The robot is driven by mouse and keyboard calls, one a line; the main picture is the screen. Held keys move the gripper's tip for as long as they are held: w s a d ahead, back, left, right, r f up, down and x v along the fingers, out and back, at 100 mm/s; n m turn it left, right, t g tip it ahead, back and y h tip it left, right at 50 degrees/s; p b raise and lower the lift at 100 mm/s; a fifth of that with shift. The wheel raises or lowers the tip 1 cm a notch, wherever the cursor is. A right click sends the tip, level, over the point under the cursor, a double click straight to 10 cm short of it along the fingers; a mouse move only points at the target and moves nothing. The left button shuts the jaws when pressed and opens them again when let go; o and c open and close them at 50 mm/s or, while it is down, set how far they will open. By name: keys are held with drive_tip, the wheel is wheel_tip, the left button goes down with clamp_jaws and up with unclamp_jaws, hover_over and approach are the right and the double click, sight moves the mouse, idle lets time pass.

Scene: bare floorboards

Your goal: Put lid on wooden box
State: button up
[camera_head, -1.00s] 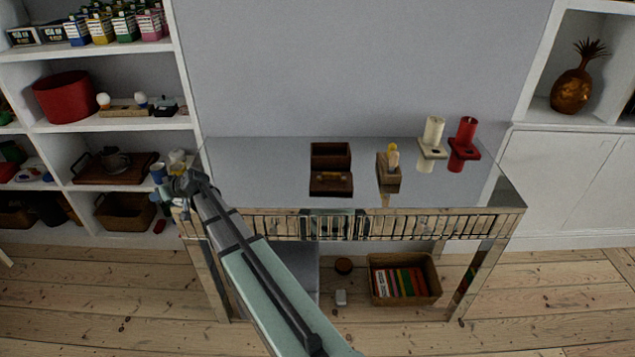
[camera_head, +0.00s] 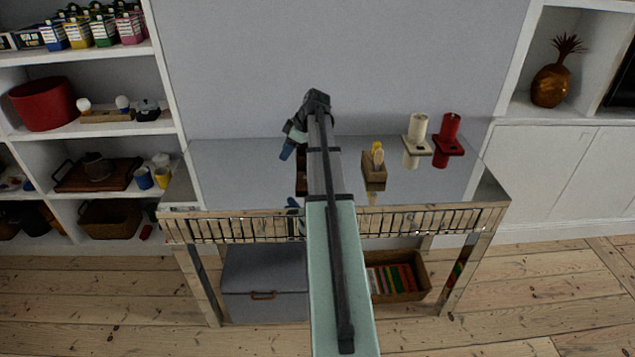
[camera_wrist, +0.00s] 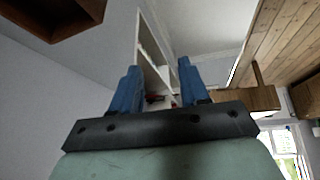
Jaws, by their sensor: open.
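The dark brown wooden box and its lid are mostly hidden behind my arm in the head view. Only a narrow strip of dark brown wood (camera_head: 301,182) shows at the arm's left edge, and I cannot tell which of the two it is. My gripper (camera_head: 287,152) is above the tabletop, up and left of that strip, with a blue finger pointing down. In the wrist view my gripper (camera_wrist: 158,70) has its two blue fingers apart with nothing between them. A dark brown wooden piece (camera_wrist: 62,18) is cut off at that view's top left, apart from the fingers.
The mirrored table (camera_head: 235,170) is clear on its left. A small wooden holder (camera_head: 374,172) stands right of my arm, with a cream candle holder (camera_head: 417,140) and a red one (camera_head: 447,142) farther right. White shelves (camera_head: 165,125) stand left, and a wall is behind.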

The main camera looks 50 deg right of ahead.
drive_tip(key=s+d+r+n+g, duration=0.15)
drive_tip(key=s+d+r, duration=0.25)
drive_tip(key=s+d, duration=0.7)
drive_tip(key=shift+g, duration=0.25)
drive_tip(key=a+f, duration=0.1)
drive_tip(key=f, duration=0.1)
drive_tip(key=a+f, duration=0.1)
drive_tip(key=f, duration=0.2)
drive_tip(key=a+f, duration=0.2)
drive_tip(key=shift+f, duration=0.2)
drive_tip(key=shift+x, duration=2.65)
drive_tip(key=shift+w, duration=0.2)
clamp_jaws()
drive_tip(key=shift+r, duration=0.1)
